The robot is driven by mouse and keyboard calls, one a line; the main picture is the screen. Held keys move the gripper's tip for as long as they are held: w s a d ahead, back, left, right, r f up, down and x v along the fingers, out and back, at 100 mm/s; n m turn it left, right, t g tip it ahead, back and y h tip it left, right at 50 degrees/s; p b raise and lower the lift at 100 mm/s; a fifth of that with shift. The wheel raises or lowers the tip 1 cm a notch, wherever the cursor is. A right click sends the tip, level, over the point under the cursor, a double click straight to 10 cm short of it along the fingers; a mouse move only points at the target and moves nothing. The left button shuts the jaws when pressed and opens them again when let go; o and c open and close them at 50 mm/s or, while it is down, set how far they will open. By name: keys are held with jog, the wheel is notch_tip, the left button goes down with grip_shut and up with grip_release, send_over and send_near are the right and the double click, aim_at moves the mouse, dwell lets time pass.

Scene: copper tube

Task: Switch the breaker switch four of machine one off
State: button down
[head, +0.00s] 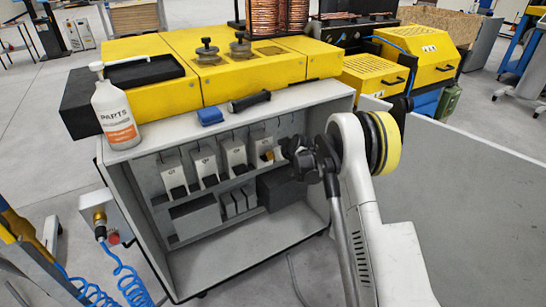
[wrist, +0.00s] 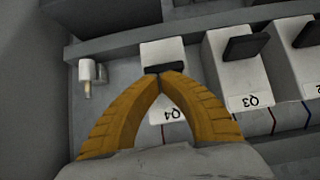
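The machine's open grey cabinet (head: 150,225) holds a row of white breakers with black levers. Breaker Q4 (head: 263,143) is the rightmost in the head view, partly hidden by my gripper (head: 268,156). In the wrist view, which is upside down, Q4 (wrist: 158,50) is straight ahead, with Q3 (wrist: 238,78) to its right. The yellow fingers of my gripper (wrist: 160,76) are shut, tips together and empty, at Q4's black lever (wrist: 166,68). I cannot tell whether they touch it. Q4's lever looks flatter than Q3's lever (wrist: 246,47), which juts out.
Breaker Q2 (wrist: 294,65) is beside Q3. A small white fitting (wrist: 87,75) is on the panel left of Q4 in the wrist view. The cabinet's side walls and shelves surround the breakers.

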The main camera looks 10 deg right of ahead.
jog(key=shift+s+d+f+b, duration=0.15)
jog(key=shift+f+b, duration=0.15)
jog(key=shift+f, duration=0.35)
jog(key=shift+s+f+b, duration=0.1)
jog(key=shift+f+b, duration=0.15)
jog(key=shift+f, duration=0.6)
dwell(0.9)
jog(key=shift+r, duration=0.1)
dwell(0.6)
jog(key=shift+r, duration=0.7)
jog(key=shift+s, duration=0.1)
